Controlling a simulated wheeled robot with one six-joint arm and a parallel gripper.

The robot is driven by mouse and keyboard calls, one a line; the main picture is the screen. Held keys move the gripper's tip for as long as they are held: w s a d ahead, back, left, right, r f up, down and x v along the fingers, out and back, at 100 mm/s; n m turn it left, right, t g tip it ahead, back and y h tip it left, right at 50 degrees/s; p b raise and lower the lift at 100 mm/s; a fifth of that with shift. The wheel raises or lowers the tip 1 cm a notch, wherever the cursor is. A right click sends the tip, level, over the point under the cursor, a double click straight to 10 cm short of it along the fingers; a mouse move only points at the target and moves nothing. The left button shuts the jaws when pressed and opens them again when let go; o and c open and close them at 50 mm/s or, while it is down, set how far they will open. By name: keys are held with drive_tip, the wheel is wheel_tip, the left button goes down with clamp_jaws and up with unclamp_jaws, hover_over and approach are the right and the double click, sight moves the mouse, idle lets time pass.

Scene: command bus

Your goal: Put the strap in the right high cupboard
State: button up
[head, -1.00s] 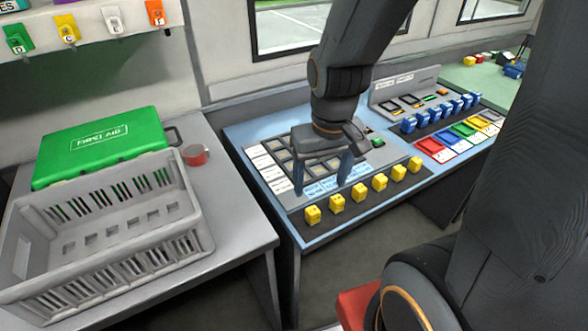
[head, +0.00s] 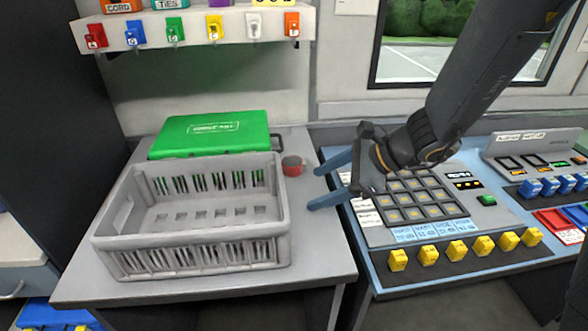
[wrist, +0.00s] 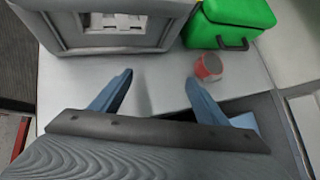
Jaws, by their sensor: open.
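My gripper (head: 316,187) is open and empty, with its blue fingers pointing left over the gap between the grey table and the console. A small red round item with a grey patch (head: 293,165) stands on the table just beyond and left of the fingertips. It also shows in the wrist view (wrist: 209,66), ahead of the right finger and not touched. I cannot tell whether it is the strap; no other thing looks clearly like a strap. No high cupboard is recognisable in these views.
A grey crate (head: 190,254) stands on the table (head: 318,268), with a green first aid case (head: 214,135) behind it. A shelf with coloured hanging tags (head: 190,27) is above. The console (head: 440,270) with yellow knobs is at right.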

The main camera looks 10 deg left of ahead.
sight(293, 161)
drive_tip(key=w+m+t, duration=0.1)
drive_tip(key=w+m, duration=0.1)
drive_tip(key=w, duration=0.1)
drive_tip(key=w+a+r+m+t+y, duration=0.1)
drive_tip(key=w+m, duration=0.1)
drive_tip(key=w+m+t, duration=0.1)
drive_tip(key=w+m, duration=0.1)
drive_tip(key=w, duration=0.1)
drive_tip(key=shift+w+a+r+b, duration=0.2)
drive_tip(key=shift+w+a+b, duration=0.15)
drive_tip(key=shift+b, duration=0.05)
drive_tip(key=shift+x, duration=1.15)
drive_tip(key=shift+w+d+p+x, duration=0.15)
drive_tip(key=shift+p+x, duration=0.4)
drive_tip(key=shift+x, duration=0.75)
drive_tip(key=shift+w+d+p+x, duration=0.15)
drive_tip(key=shift+p+x, duration=0.35)
drive_tip(key=shift+x, duration=0.8)
drive_tip(key=shift+f, duration=0.1)
drive_tip(key=c, duration=1.2)
